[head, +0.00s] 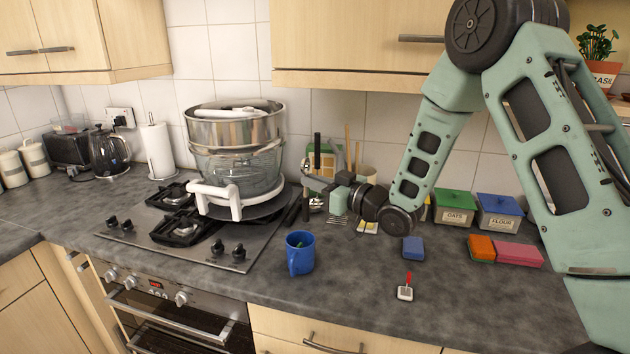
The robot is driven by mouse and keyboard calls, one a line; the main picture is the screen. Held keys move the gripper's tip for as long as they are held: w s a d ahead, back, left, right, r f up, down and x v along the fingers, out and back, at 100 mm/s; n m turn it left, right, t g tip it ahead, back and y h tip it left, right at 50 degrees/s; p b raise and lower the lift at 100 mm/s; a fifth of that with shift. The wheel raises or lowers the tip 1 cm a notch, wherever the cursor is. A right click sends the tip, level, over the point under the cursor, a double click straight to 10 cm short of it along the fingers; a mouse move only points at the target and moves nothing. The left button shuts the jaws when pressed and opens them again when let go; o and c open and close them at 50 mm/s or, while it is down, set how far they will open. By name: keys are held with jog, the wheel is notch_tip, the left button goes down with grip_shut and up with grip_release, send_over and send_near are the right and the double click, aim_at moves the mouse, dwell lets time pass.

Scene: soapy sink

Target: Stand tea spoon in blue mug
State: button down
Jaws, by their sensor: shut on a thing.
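The blue mug (299,254) stands upright on the worktop, right of the hob, with its handle toward me. Something green shows inside it. My gripper (317,182) is behind and above the mug, slightly to its right, reaching left from the arm. It is shut on a thin upright piece that looks like the tea spoon (316,205), with a dark handle above the jaws and a silver end below. The grip itself is small and partly hidden, and cutlery behind makes the outline hard to separate.
A stack of pans and a glass bowl (238,172) stands on the hob left of the gripper. A fork (338,222) lies behind the mug. A blue sponge (413,248), other sponges (517,254) and a small red-handled brush (406,290) lie to the right. Front worktop is mostly clear.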

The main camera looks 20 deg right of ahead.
aim_at(308, 197)
jog(key=shift+f+b, duration=1.25)
jog(key=shift+f, duration=1.1)
notch_tip(308, 197, down, 8)
jog(key=b, duration=0.7)
jog(key=shift+b, duration=0.3)
jog(key=c, duration=1.4)
grip_release()
jog(key=shift+c, duration=0.2)
jog(key=shift+s+d, duration=0.1)
jog(key=s+d+r, duration=0.2)
jog(key=s+d, duration=0.1)
jog(key=s, duration=0.2)
jog(key=shift+s+d, duration=0.35)
